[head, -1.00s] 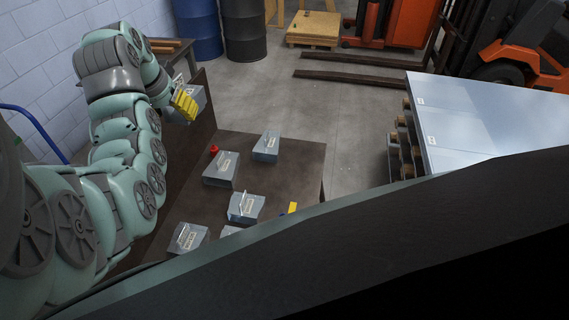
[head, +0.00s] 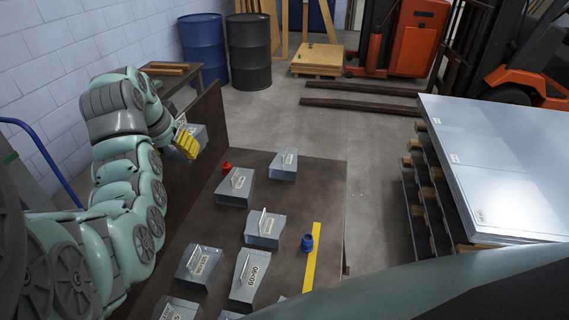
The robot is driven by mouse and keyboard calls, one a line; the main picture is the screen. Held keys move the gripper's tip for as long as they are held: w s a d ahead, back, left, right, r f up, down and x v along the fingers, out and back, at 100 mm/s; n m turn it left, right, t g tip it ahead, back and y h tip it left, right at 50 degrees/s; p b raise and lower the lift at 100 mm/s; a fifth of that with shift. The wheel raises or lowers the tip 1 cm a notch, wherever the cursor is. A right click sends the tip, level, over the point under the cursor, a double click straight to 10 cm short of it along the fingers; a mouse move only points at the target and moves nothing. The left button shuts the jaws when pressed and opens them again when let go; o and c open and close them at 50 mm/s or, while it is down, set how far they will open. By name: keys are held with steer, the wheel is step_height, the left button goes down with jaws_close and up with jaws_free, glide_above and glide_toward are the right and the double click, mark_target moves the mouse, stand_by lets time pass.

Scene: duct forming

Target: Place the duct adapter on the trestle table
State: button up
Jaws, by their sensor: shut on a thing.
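My gripper (head: 186,146), with yellow fingers, is at the upper left of the head view, beside an upright brown panel. It is shut on a grey sheet-metal duct adapter (head: 201,134), held up in the air and partly hidden by the fingers and wrist. A brown table (head: 295,205) in the middle carries several similar grey adapters with white labels, such as one (head: 265,228) near its centre. A smaller table (head: 193,76) stands against the wall behind my gripper, with wooden pieces on it. I cannot tell which is the trestle table.
A red fitting (head: 226,168), a blue fitting (head: 307,242) and a yellow strip (head: 312,262) are on the brown table. Sheet metal (head: 500,150) is stacked on pallets at right. Drums (head: 248,50) and an orange forklift (head: 400,35) stand behind.

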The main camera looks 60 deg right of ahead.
steer(key=b, duration=2)
glide_above(207, 238)
steer(key=a, duration=0.2)
step_height(207, 238, down, 22)
steer(key=shift+s+d+f+p, duration=0.15)
steer(key=shift+f+p, duration=0.15)
steer(key=shift+f, duration=2.25)
steer(key=shift+s+d+f+p, duration=0.1)
steer(key=shift+f+p, duration=0.2)
steer(key=shift+f, duration=2.2)
steer(key=shift+f, duration=0.15)
steer(key=o, duration=1.3)
steer(key=shift+p+v, duration=1.6)
steer(key=shift+v, duration=4.6)
steer(key=shift+s, duration=0.1)
